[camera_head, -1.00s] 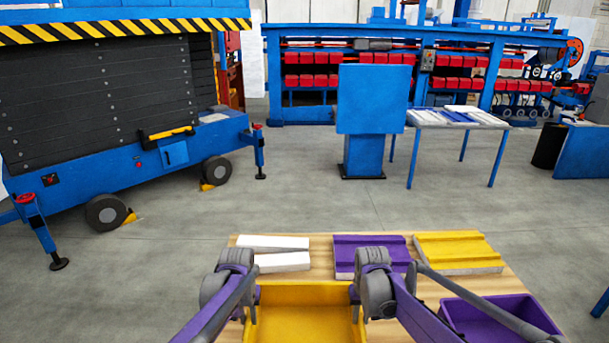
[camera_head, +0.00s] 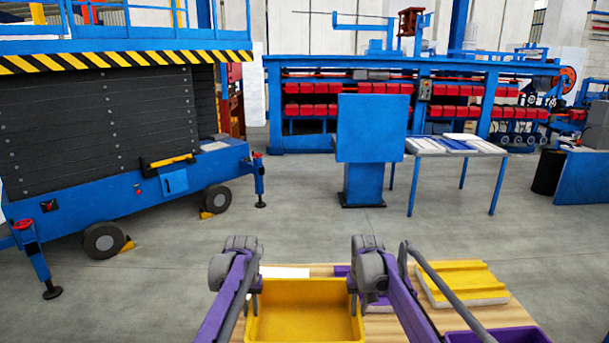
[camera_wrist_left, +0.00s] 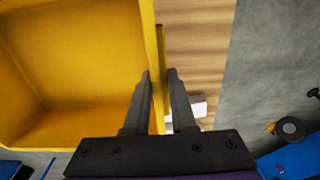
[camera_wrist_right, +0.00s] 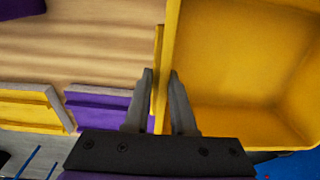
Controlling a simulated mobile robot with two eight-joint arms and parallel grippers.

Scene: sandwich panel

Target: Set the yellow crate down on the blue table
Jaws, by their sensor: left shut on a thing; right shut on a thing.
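The yellow crate (camera_head: 305,318) is empty and held in front of me over the wooden table (camera_head: 400,327). My left gripper (camera_head: 256,284) is shut on its left rim, and my right gripper (camera_head: 353,285) is shut on its right rim. The wrist views show the crate wall between the fingers of the left gripper (camera_wrist_left: 160,85) and the right gripper (camera_wrist_right: 160,85). A table with blue legs (camera_head: 412,185) stands far ahead to the right, with white and blue panels (camera_head: 455,143) on top.
A yellow panel (camera_head: 462,280) and a purple crate (camera_head: 500,336) are on the wooden table, right of the held crate. A blue stand (camera_head: 372,130) is left of the blue-legged table. A blue lift (camera_head: 125,190) stands left. Grey floor (camera_head: 330,225) is open between.

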